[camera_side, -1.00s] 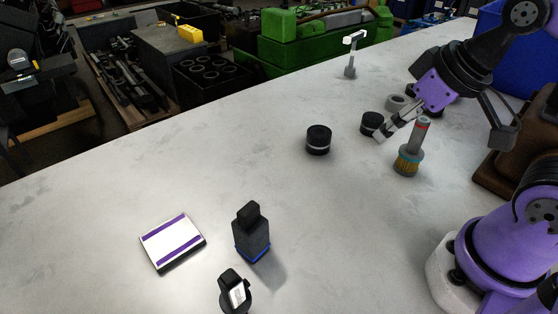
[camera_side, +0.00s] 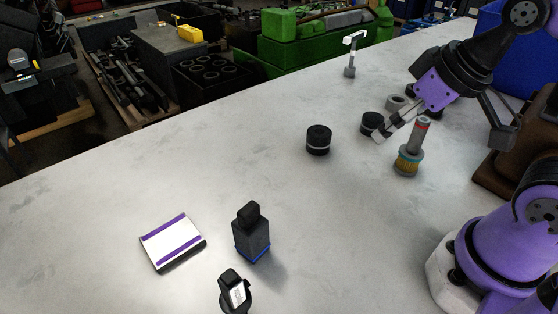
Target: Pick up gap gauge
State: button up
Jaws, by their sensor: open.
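I cannot tell for sure which item is the gap gauge. A small black device with a white face (camera_side: 234,292) stands at the bottom edge, partly cut off. A black upright block with a blue base band (camera_side: 251,236) stands behind it. A white T-shaped piece (camera_side: 351,55) stands at the far edge of the table. My gripper (camera_side: 381,136) hangs over the right part of the table, open and empty, fingers pointing down-left. It is beside a black puck (camera_side: 371,123) and an upright grey cylinder with a yellow ribbed base (camera_side: 409,158); contact is unclear.
A black puck with a light band (camera_side: 318,140) stands left of my gripper. A grey ring (camera_side: 396,102) lies behind it. A white pad with purple stripes (camera_side: 172,242) lies at left. A brown block (camera_side: 508,178) and blue bin (camera_side: 509,50) are at right. The table's left middle is clear.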

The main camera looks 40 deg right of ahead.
jog(key=n+g, duration=0.2)
jog(key=g, duration=0.4)
send_over(248, 208)
jog(key=shift+f, duration=0.75)
notch_tip(248, 208, down, 5)
jog(key=shift+a+r, duration=0.1)
jog(key=shift+r, duration=0.05)
notch_tip(248, 208, down, 6)
jog(key=shift+r, duration=0.25)
grip_shut()
